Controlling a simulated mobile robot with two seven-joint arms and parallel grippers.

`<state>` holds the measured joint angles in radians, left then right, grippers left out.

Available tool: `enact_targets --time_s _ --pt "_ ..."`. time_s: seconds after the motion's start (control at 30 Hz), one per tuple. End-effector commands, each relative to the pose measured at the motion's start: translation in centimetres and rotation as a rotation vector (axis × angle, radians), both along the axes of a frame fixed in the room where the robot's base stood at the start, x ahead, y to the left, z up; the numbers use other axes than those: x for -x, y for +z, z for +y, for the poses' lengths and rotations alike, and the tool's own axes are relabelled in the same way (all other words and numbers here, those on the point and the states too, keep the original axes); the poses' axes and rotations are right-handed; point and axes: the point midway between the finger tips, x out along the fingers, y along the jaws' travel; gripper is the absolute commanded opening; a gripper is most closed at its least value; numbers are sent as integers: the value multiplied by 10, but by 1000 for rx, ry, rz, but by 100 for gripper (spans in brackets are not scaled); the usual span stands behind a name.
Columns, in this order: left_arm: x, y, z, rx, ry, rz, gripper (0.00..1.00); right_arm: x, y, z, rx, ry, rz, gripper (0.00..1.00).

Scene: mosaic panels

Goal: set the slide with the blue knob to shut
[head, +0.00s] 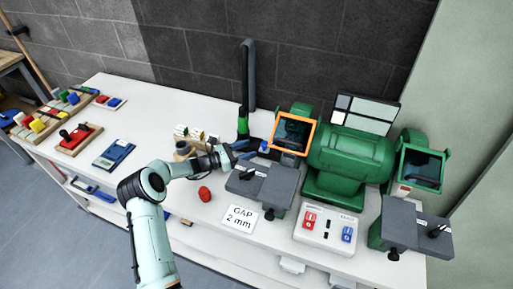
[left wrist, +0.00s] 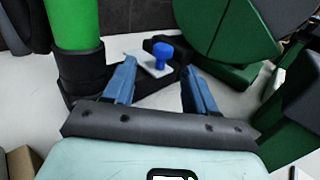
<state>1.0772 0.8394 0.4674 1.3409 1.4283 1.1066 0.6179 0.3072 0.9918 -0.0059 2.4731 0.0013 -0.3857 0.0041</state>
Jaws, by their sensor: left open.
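The blue knob (head: 264,147) shows at the left foot of the green grinder, beside the black and green post. In the left wrist view the blue knob (left wrist: 162,50) stands on a light grey slide plate (left wrist: 148,65) over a dark base. My left gripper (head: 242,151) is open and empty, its blue fingers pointing at the knob. In the left wrist view the knob is just beyond and between the fingertips of this gripper (left wrist: 159,66), with no contact visible. How far the slide is moved cannot be told. My right gripper is not in view.
The green grinder (head: 345,160) stands right of the gripper, with a grey tool rest (head: 268,185) in front. The green and black post (head: 243,118) rises close to the knob. A red cylinder (head: 205,194) and a "GAP 2 mm" card (head: 240,217) lie near the front.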

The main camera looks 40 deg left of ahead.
Motion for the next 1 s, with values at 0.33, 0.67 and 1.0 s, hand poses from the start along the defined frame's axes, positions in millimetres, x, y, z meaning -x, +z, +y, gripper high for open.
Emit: enact_targets --time_s 0.33,0.67,1.0 --pt "59 0 31 0 2 1 56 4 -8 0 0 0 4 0" --pt "69 0 36 0 -1 -1 56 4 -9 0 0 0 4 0" --pt "68 0 36 0 -1 -1 56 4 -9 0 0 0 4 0"
